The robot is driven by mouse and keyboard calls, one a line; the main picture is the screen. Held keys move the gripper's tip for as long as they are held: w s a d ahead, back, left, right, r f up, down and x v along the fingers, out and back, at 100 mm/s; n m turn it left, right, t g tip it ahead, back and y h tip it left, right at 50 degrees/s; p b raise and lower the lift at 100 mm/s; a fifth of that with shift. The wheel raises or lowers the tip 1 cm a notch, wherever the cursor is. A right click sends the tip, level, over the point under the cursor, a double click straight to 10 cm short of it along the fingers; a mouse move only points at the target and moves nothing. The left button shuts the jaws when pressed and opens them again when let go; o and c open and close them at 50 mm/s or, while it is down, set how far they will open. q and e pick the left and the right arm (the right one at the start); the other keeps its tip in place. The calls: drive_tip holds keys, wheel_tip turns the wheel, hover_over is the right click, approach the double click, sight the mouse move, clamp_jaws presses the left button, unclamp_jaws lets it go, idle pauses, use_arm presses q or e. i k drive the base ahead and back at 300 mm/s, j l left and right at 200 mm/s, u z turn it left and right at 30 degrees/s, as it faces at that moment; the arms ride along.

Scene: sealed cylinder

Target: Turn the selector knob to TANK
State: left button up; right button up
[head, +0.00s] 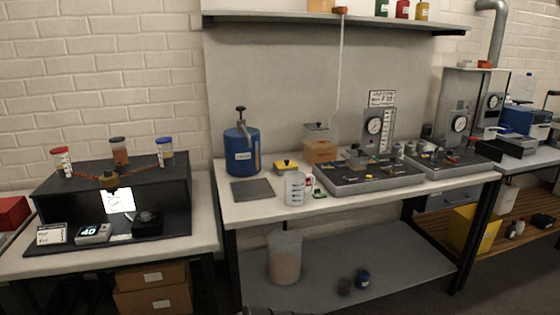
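A grey console (342,187) on the middle table carries several small knobs and fittings, too small to tell which is the selector knob or where it points. Behind it stands an upright panel with a round gauge (374,126) and a white sign (382,99) with unreadable small text. A second, similar console (452,168) sits to its right, with another gauge (459,124) behind it. A blue tank (242,150) with a dark top handle stands at the left of the same table. Neither gripper is in view.
A clear beaker (294,188), a yellow box (285,167) and a dark mat (252,190) lie left of the console. A black stand (180,205) with several vials is on the left table. A shelf (330,19) hangs above; a bucket (284,258) stands below.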

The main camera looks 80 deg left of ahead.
sight(107, 173)
drive_tip(key=u, duration=3.9)
